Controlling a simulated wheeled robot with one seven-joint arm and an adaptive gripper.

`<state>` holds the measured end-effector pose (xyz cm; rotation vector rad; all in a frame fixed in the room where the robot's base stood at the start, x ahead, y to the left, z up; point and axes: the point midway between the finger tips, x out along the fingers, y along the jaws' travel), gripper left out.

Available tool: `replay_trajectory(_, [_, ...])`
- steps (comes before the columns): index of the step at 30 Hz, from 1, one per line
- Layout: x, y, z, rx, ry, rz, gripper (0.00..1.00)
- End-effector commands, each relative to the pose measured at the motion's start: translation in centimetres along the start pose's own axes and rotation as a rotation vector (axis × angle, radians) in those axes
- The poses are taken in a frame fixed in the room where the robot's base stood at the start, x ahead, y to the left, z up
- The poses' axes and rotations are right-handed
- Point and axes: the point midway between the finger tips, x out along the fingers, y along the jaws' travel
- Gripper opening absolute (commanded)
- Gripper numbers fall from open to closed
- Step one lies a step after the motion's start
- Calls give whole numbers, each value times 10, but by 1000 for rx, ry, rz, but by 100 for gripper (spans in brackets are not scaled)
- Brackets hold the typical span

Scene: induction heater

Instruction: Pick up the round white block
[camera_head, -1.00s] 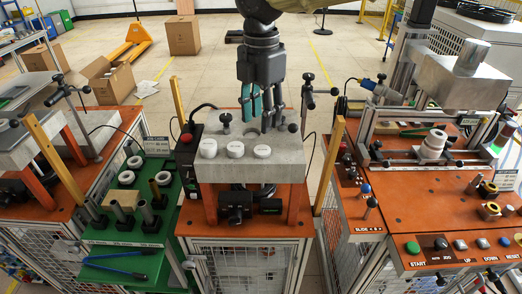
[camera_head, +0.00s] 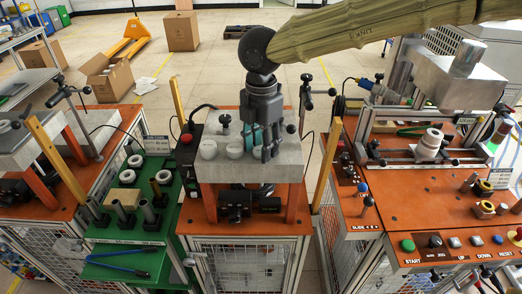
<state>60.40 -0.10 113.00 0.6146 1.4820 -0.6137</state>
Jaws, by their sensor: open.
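Two round white blocks, one at the left (camera_head: 208,150) and one in the middle (camera_head: 235,150), sit in a row along the front of the grey block (camera_head: 290,172) on the central stand. The third round white block, at the right end of this row, is hidden behind my gripper. My gripper (camera_head: 264,156) points down over the right part of the grey block, its fingers open. It is in front of the third block's place. I cannot tell whether the fingers are around that block or touch it.
A knob (camera_head: 224,122) stands at the back of the grey block, and a black post (camera_head: 305,100) rises at its right. Yellow posts (camera_head: 327,165) flank the stand. The green table (camera_head: 128,228) at left holds white rings and dark cylinders.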

Motion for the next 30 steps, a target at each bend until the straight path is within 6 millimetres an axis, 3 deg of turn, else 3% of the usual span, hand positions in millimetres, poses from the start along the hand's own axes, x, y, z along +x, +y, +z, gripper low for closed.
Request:
replay_trajectory(2, [0,0,0,0,0,0,41])
replay_trajectory(7, [0,0,0,0,0,0,11])
replay_trajectory(19, [-5,0,0,0,-1,1,10])
replay_trajectory(26, [-32,1,0,0,-2,3,10])
replay_trajectory(30, [-35,-6,-26,-4,-3,0,10])
